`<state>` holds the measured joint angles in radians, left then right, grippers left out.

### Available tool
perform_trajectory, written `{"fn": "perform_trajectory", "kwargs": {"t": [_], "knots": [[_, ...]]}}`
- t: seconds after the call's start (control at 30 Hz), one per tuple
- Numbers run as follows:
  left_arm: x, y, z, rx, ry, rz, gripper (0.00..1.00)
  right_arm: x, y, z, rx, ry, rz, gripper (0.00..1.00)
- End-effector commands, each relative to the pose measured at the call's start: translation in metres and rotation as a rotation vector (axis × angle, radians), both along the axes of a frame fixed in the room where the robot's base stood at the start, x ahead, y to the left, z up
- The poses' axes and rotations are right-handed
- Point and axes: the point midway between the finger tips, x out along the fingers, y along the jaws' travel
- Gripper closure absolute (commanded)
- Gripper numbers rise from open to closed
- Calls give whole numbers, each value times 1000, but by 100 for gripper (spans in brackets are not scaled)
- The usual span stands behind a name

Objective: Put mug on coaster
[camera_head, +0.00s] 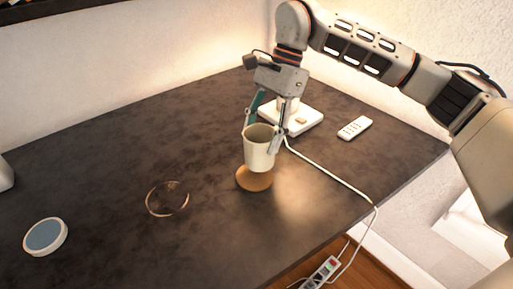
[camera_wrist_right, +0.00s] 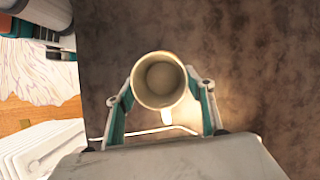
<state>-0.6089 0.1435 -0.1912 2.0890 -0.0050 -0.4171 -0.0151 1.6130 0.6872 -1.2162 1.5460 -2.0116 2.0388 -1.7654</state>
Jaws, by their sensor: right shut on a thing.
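The cream mug (camera_head: 259,150) is upright in the head view, with its open top facing up. My right gripper (camera_head: 264,125) is shut on it, with a finger on each side. In the right wrist view, the mug (camera_wrist_right: 159,80) sits between the fingers of the gripper (camera_wrist_right: 162,106), its handle toward the palm. The round tan coaster (camera_head: 254,182) lies on the table directly under the mug in the head view, partly covered by it. I cannot tell whether the mug's base touches it. The coaster is hidden in the wrist view. My left gripper is out of view.
On the dark table (camera_head: 110,165) are a thin round ring-like item (camera_head: 150,204), a blue-topped white disc (camera_head: 45,236), a white base (camera_head: 304,124) behind the gripper and a white remote (camera_head: 355,128). A white cable (camera_head: 337,178) runs right of the mug to a power strip (camera_head: 321,272).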

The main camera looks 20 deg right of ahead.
Motion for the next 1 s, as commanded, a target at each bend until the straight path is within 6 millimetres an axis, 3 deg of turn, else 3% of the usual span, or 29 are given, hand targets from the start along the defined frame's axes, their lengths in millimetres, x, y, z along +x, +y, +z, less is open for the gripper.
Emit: {"fn": "perform_trajectory", "kwargs": {"t": [0.1, 0.23, 0.5, 0.87, 0.9, 0.97, 1.0], "knots": [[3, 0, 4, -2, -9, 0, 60, -5, 13, 1, 3, -1, 1, 77], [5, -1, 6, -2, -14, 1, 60, -7, 16, -2, 2, 1, -2, 77], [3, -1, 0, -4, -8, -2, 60, -8, 16, -35, 1, 4, -1, 77], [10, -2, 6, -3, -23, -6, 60, -7, 16, -37, 1, 1, -1, 77], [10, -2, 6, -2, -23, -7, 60, -7, 16, -38, -1, 1, -1, 44], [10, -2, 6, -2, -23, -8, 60, -7, 16, -38, -1, 1, -1, 30], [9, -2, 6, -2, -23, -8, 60, -7, 16, -38, -1, 1, -1, 30]]}}
